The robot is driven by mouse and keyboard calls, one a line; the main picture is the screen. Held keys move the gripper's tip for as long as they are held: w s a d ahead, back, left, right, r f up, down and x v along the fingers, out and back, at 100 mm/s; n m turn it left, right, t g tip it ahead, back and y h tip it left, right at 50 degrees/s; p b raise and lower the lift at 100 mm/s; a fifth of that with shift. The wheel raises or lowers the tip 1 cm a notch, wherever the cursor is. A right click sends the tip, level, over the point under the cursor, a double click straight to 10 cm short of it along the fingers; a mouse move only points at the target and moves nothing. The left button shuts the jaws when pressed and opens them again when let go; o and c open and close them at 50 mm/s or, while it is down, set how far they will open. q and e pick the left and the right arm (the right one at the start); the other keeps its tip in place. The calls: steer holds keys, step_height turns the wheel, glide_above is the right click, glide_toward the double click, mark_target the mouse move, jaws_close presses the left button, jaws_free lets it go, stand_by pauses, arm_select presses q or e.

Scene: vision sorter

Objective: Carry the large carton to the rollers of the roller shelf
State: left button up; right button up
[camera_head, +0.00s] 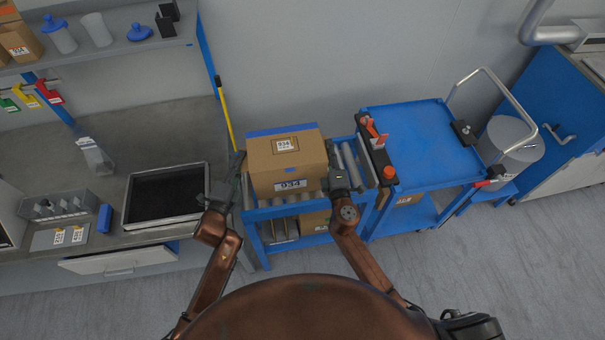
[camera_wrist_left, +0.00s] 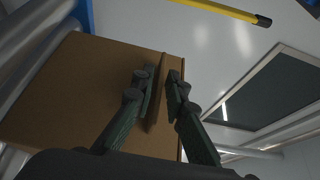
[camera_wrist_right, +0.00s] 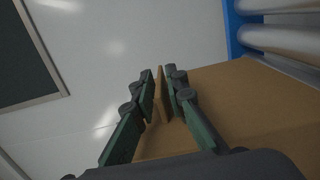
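The large carton (camera_head: 290,165) is brown, with a white top label and a "934" label on its front. It is at the left part of the roller shelf's (camera_head: 300,209) top level, over the rollers (camera_head: 352,163). I cannot tell whether its base touches them. My left gripper (camera_head: 236,168) is at its left side, fingers close around a thin upright brown panel of the carton (camera_wrist_left: 158,90). My right gripper (camera_head: 333,170) is at its right side, fingers likewise around a thin panel (camera_wrist_right: 161,95). The carton's underside and back are hidden.
Another carton (camera_head: 316,222) sits on the shelf's lower level. A blue cart (camera_head: 425,140) stands close on the right, with a dark post and orange parts (camera_head: 374,135) by the shelf. The workbench with a black tray (camera_head: 165,195) is on the left. A yellow pole (camera_head: 224,110) leans behind.

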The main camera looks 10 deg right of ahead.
arm_select(q)
steer(key=shift+o, duration=0.8)
arm_select(e)
steer(key=shift+o, duration=0.9)
steer(key=shift+s, duration=0.25)
arm_select(q)
steer(key=v, duration=1.2)
arm_select(e)
steer(key=s, duration=1.1)
steer(key=shift+s+a, duration=0.25)
steer(key=shift+s, duration=0.05)
